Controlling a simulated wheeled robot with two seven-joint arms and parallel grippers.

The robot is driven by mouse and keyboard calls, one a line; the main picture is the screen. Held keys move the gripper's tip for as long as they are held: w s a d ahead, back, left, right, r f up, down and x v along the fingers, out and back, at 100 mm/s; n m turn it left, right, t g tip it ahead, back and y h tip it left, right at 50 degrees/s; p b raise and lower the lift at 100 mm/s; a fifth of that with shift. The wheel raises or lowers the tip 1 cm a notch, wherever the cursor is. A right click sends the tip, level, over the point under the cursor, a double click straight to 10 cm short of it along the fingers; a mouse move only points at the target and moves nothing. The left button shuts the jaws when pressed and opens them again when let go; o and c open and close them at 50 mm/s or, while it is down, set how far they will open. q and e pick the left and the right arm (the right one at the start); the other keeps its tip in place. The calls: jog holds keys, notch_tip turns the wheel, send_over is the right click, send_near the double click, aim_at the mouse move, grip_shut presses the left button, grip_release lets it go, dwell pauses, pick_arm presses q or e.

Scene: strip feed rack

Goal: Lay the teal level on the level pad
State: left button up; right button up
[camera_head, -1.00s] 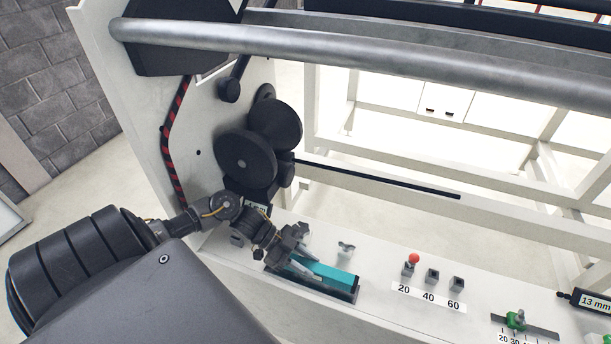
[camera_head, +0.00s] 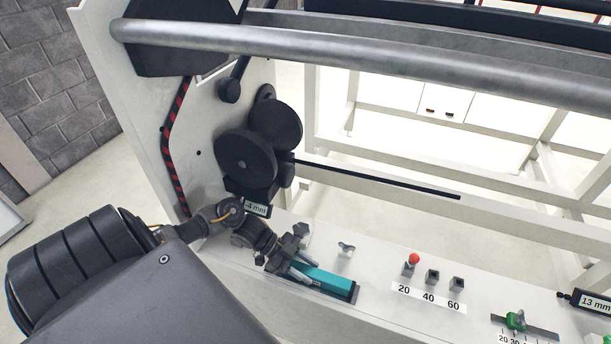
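The teal level (camera_head: 325,281) lies lengthwise on a dark, tray-like base (camera_head: 355,294) on the white ledge at lower centre. Its left end is partly hidden by my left gripper (camera_head: 305,268). The dark base may be the level pad, but no label shows this. My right gripper is not in view.
A small wing-shaped knob (camera_head: 346,248) stands just behind the level. A red-topped peg (camera_head: 413,260) and sockets marked 20, 40 and 60 lie to the right. Dark rollers (camera_head: 246,157) and a "4 mm" display (camera_head: 257,208) are near my arm.

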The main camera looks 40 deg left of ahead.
pick_arm(q)
jog(key=shift+o, duration=1.1)
jog(key=shift+r, duration=0.3)
jog(key=b+v, duration=0.1)
jog(key=v, duration=0.5)
jog(key=shift+s+a+f, duration=0.1)
jog(key=shift+a+f, duration=0.05)
jog(key=shift+a, duration=0.05)
jog(key=shift+s+a+r, duration=0.1)
jog(key=shift+a+r, duration=0.3)
jog(key=shift+a, duration=0.05)
